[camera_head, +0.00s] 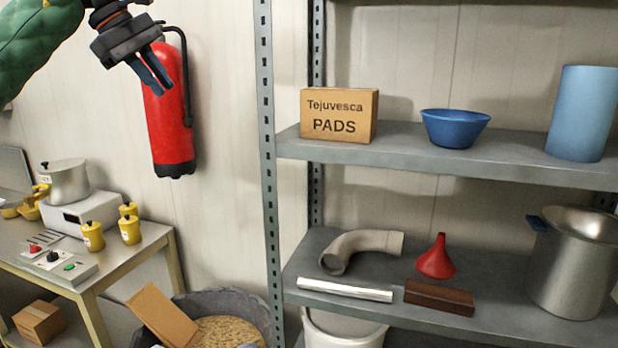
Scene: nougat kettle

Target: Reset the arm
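My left gripper (161,90) is at the upper left, raised in the air with its fingers pointing down and to the right. A narrow gap shows between the two fingers and nothing is held. It overlaps the upper part of a red fire extinguisher (172,130) on the wall behind; whether they touch cannot be told. My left arm, with a green sleeve, comes in from the top left corner. My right gripper is not in view.
A grey metal shelf (400,150) fills the right side, its post just right of the extinguisher. It holds a cardboard box (338,115), blue bowl (455,128), red funnel (436,258) and steel pot (572,265). A workbench (120,262) with a kettle (66,182) stands lower left.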

